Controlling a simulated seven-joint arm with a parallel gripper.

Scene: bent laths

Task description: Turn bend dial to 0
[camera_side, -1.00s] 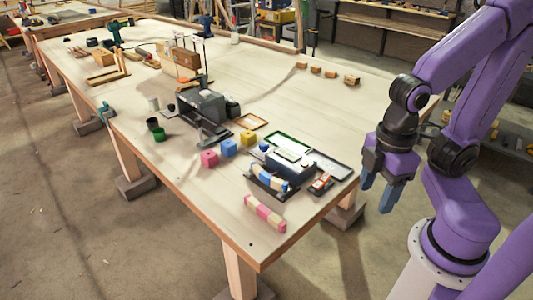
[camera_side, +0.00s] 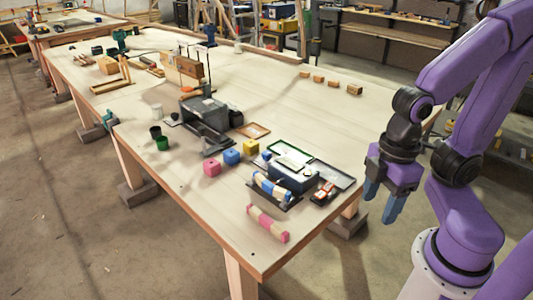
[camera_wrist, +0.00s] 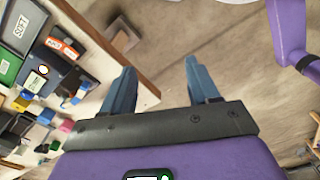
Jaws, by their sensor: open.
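A dark blue-grey box-shaped device (camera_side: 292,180) stands near the front right corner of the table. In the wrist view the device (camera_wrist: 58,78) is at the left, with a small white round spot (camera_wrist: 43,69) on it that may be the dial; its reading is too small to tell. A blue-and-cream lath (camera_side: 272,187) lies along its front side. A pink-and-cream lath (camera_side: 267,224) lies on the table in front. My gripper (camera_side: 381,200) is open and empty, off the table's right edge, to the right of the device. Its two blue fingers (camera_wrist: 160,68) point past the table edge.
Tray-like panels, one green-framed (camera_side: 292,156), and red-and-white cards (camera_side: 324,191) lie around the device. Pink (camera_side: 211,168), blue (camera_side: 231,157) and yellow (camera_side: 251,147) blocks sit to its left. A grey machine (camera_side: 204,116) stands farther back. The table's right side is mostly clear.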

